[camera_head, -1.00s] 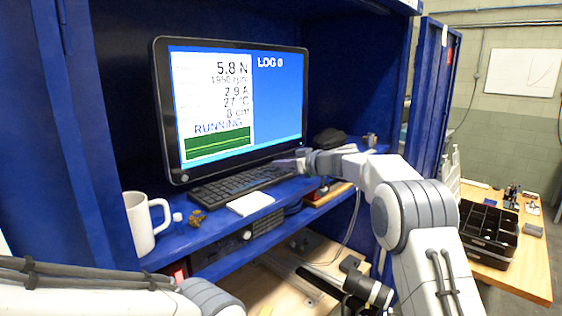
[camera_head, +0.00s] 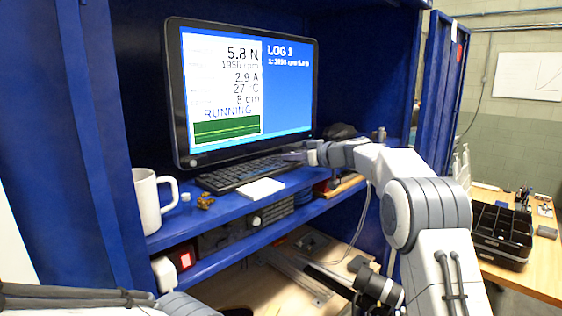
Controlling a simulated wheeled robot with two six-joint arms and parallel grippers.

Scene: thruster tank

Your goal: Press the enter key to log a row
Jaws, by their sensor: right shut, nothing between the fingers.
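The black keyboard (camera_head: 240,174) lies on the blue shelf in front of the monitor (camera_head: 248,90). The monitor reads LOG 1 with one row of text under it, and RUNNING above a green graph. My right gripper (camera_head: 292,156) is shut and empty at the right end of the keyboard. Its tips are small in the view, and I cannot tell whether they touch a key. The enter key itself cannot be made out. My left arm shows at the lower left, but its gripper is out of view.
A white mug (camera_head: 153,200) stands at the shelf's left, near a small brown object (camera_head: 205,202). A white pad (camera_head: 261,189) lies before the keyboard. A dark object (camera_head: 341,131) sits right of the monitor. A black organizer tray (camera_head: 503,252) is on the wooden bench at right.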

